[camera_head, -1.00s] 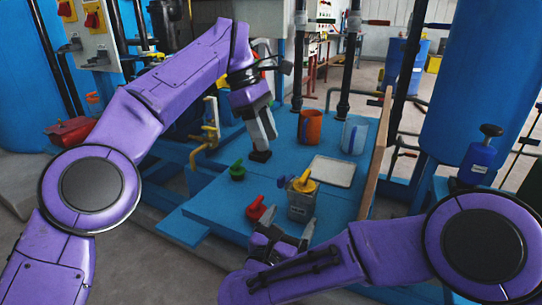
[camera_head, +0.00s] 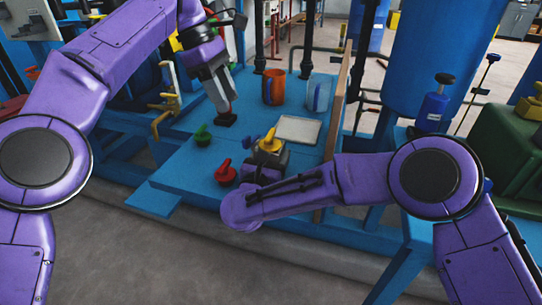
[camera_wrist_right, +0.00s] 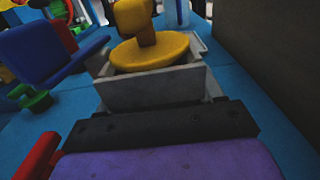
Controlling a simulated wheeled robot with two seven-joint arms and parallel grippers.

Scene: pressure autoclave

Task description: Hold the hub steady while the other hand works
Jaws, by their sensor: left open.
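In the right wrist view the knob (camera_wrist_right: 150,45) and grey block (camera_wrist_right: 150,86) are directly ahead of my right gripper. My right gripper (camera_head: 268,163) is at the block's near side. Its fingers are largely hidden, so I cannot tell whether they grip it. My left gripper (camera_head: 225,108) is open, pointing down over the platform, left of and behind the hub, apart from it.
A green handle (camera_head: 203,135) and a red handle (camera_head: 225,172) lie left of the hub. A blue handle (camera_wrist_right: 60,45) shows in the wrist view. A tray (camera_head: 299,130), orange mug (camera_head: 273,87) and clear container (camera_head: 319,92) stand behind. A wooden board (camera_head: 336,110) edges the right side.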

